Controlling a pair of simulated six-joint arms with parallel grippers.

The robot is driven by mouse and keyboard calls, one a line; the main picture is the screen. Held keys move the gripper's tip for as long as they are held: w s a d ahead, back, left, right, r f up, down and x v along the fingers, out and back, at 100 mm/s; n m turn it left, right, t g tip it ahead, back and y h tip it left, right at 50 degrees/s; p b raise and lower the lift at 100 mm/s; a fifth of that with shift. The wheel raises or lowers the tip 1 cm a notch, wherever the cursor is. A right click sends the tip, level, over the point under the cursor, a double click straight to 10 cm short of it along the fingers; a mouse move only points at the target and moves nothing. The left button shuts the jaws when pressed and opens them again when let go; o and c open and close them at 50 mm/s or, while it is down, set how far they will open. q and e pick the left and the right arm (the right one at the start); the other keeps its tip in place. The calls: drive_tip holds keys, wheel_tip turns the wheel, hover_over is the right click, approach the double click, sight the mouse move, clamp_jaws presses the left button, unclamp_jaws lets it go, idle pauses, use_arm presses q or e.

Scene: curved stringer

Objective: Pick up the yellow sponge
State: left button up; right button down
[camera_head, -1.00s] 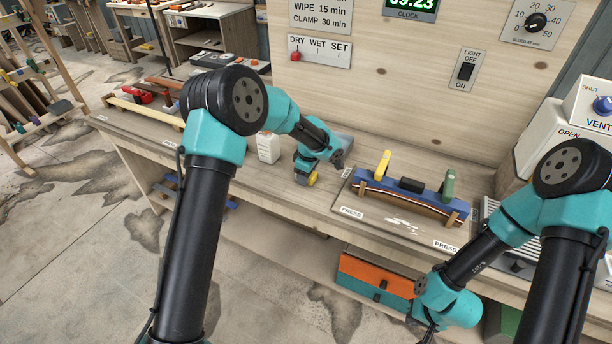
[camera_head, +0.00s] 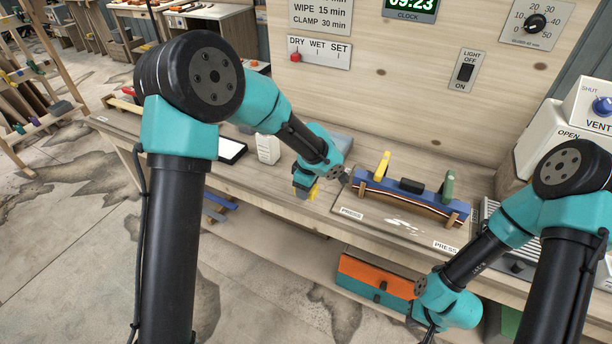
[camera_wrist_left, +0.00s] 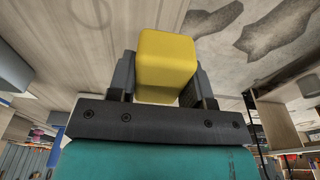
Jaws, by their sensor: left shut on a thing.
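The yellow sponge (camera_wrist_left: 168,62) is a block held between the two dark fingers of my left gripper (camera_wrist_left: 165,78) in the left wrist view. In the head view only a small part of the sponge (camera_head: 314,192) shows beside the left gripper (camera_head: 308,190), near the bench's front edge and left of the press. The wrist hides much of it there, and I cannot tell how high it is above the bench. My right gripper (camera_head: 428,335) is low at the bottom edge of the head view, below the bench front, and its fingers are partly cut off.
The press board (camera_head: 350,213) holds a curved blue form (camera_head: 400,192) with a yellow clamp (camera_head: 382,166) and a green clamp (camera_head: 448,187), just right of the left gripper. A white bottle (camera_head: 267,148) and a white-topped black tray (camera_head: 231,150) stand left of it.

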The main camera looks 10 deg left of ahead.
use_arm(q)
drive_tip(key=s+d, duration=0.1)
drive_tip(key=s, duration=0.5)
drive_tip(key=shift+d+r, duration=0.25)
drive_tip(key=shift+r, duration=0.05)
drive_tip(key=shift+o, duration=1.2)
drive_tip(key=shift+c, duration=1)
